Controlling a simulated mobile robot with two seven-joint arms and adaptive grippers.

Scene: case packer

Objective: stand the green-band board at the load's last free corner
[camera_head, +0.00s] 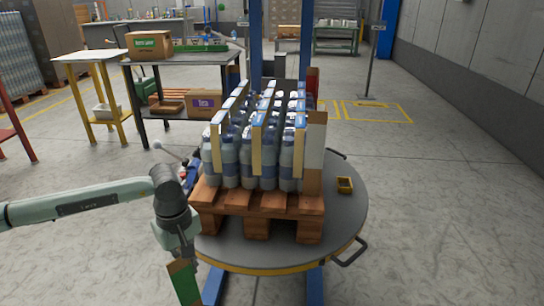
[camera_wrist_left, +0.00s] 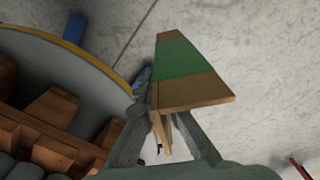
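The green-band board (camera_head: 183,282) is brown with a wide green band. It hangs low at the lower left of the head view, beside the round turntable, and is cut off by the frame. My left gripper (camera_head: 181,257) is shut on it; in the left wrist view the fingers (camera_wrist_left: 163,138) close around the board (camera_wrist_left: 190,62). The load (camera_head: 245,165) of several bottles stands on a wooden pallet (camera_head: 257,200). A brown board with a white band (camera_head: 315,150) stands upright at its near right corner. The load's far corners are mostly hidden. My right gripper is out of view.
A blue mast (camera_head: 255,45) rises behind the load. A dark table (camera_head: 180,60) with cartons stands behind left. Floor to the right is clear.

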